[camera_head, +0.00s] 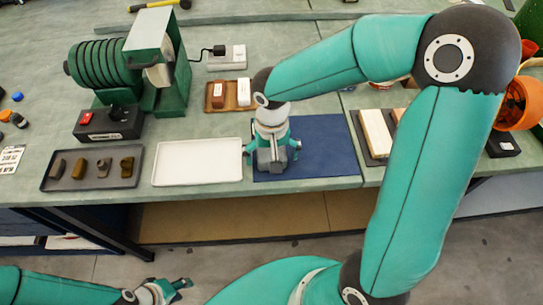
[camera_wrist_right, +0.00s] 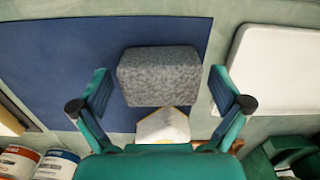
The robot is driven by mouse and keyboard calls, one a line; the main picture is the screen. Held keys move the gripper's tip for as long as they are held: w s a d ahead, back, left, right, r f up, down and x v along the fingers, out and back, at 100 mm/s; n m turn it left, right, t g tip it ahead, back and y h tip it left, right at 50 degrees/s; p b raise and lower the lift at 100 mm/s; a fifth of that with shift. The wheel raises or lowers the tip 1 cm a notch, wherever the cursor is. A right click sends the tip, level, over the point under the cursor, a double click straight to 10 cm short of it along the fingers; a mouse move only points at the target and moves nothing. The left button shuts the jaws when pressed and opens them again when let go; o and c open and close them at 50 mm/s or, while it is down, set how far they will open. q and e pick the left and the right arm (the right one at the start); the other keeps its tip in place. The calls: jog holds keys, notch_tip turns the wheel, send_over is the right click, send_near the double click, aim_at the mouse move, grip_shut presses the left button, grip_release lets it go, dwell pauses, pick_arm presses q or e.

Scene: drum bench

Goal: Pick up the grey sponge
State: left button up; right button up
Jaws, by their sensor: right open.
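The grey sponge (camera_wrist_right: 160,76) is a speckled block lying on the blue mat (camera_wrist_right: 60,60), near the mat's edge. In the head view the sponge (camera_head: 271,161) is mostly covered by my right gripper (camera_head: 271,152), which is over the blue mat (camera_head: 325,150). My right gripper (camera_wrist_right: 160,92) is open in the wrist view, with one finger on either side of the sponge and gaps between. My left gripper (camera_head: 172,290) is low in the head view, in front of the bench and empty; its finger opening is unclear.
A white tray (camera_head: 197,162) is left of the mat, and a dark tray (camera_head: 92,170) with several small pieces is further left. Boards (camera_head: 376,133) lie right of the mat. A green machine (camera_head: 150,60) stands behind.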

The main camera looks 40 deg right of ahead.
jog(key=c, duration=0.9)
jog(key=shift+o, duration=0.2)
